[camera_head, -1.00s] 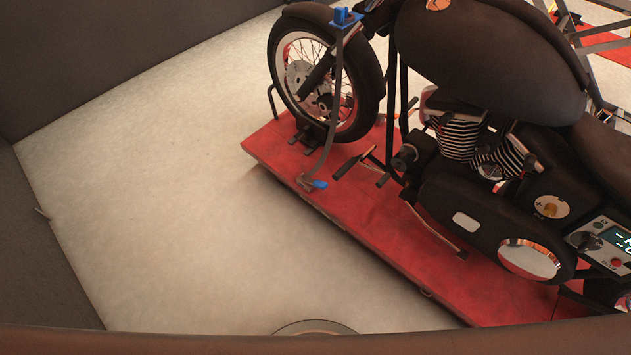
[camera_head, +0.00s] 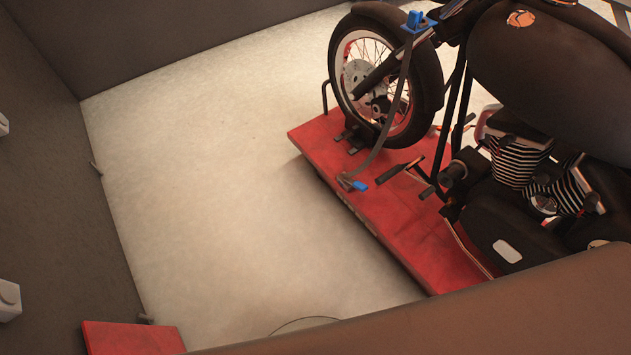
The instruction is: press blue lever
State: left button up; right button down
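A small blue lever (camera_head: 360,186) sits at the lower end of a grey strap, near the left edge of the red lift platform (camera_head: 410,225). Another blue piece (camera_head: 416,20) is at the strap's upper end, by the motorcycle's (camera_head: 560,60) front fork. I cannot tell from the picture which blue piece is the task's lever. The motorcycle stands upright on the platform, its front wheel (camera_head: 375,85) toward the back. Neither of my grippers is in view.
Pale floor (camera_head: 220,190) lies clear left of the platform. Dark walls (camera_head: 60,190) bound it at the left and back. A red flat surface (camera_head: 130,338) shows at the bottom left. A brown edge (camera_head: 480,310) crosses the bottom right foreground.

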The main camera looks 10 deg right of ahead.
aim_at(360, 187)
jog(key=u, duration=0.3)
jog(key=i, duration=3.65)
jog(key=z, duration=3.5)
